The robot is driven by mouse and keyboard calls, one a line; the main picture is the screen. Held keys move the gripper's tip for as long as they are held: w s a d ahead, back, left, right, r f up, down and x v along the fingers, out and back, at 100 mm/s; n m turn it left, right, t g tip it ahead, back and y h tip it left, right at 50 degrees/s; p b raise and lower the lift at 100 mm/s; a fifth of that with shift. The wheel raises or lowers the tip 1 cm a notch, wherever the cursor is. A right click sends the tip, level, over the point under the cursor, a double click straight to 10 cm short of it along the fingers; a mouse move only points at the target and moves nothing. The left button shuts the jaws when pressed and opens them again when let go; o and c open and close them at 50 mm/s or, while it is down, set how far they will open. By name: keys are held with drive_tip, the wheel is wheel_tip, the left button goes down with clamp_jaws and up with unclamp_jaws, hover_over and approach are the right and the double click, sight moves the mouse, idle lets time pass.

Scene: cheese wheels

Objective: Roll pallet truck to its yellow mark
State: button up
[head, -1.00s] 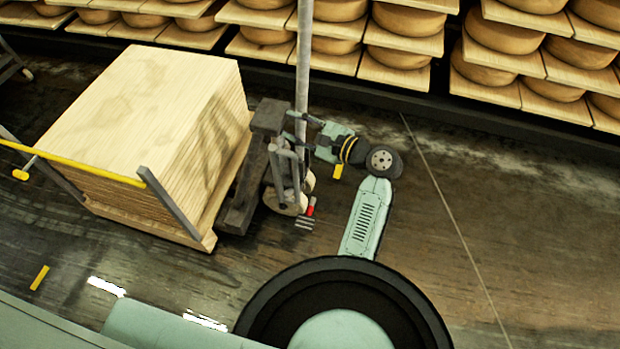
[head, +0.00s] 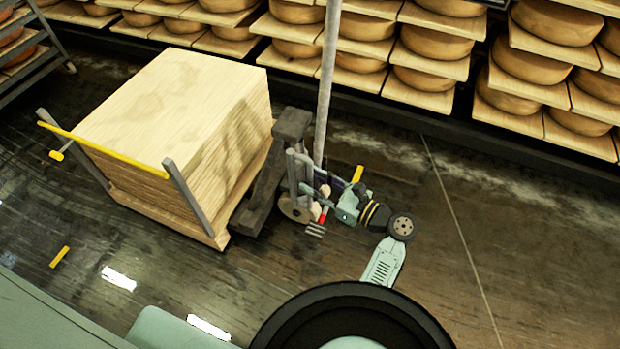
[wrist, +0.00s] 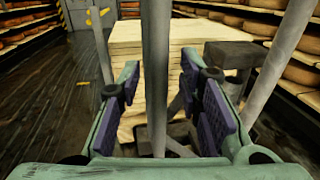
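The pallet truck (head: 264,190) is dark, with a tall stack of pale boards (head: 190,90) on it. It has grey upright bars and a small red lever (head: 323,216) at its right end. My gripper (head: 328,196) is at these bars; it also shows in the wrist view (wrist: 167,100). Its fingers are apart, and a grey bar (wrist: 156,70) stands between them with gaps visible beside it. Short yellow marks lie on the floor: one at front left (head: 59,257), one just behind my gripper (head: 358,175). I cannot tell which is the truck's.
Shelves of cheese wheels (head: 435,45) line the back. A rack (head: 28,50) stands at the far left. The dark floor (head: 520,230) is clear to the right.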

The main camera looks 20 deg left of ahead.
drive_tip(key=shift+x, duration=0.8)
drive_tip(key=shift+c, duration=0.4)
clamp_jaws()
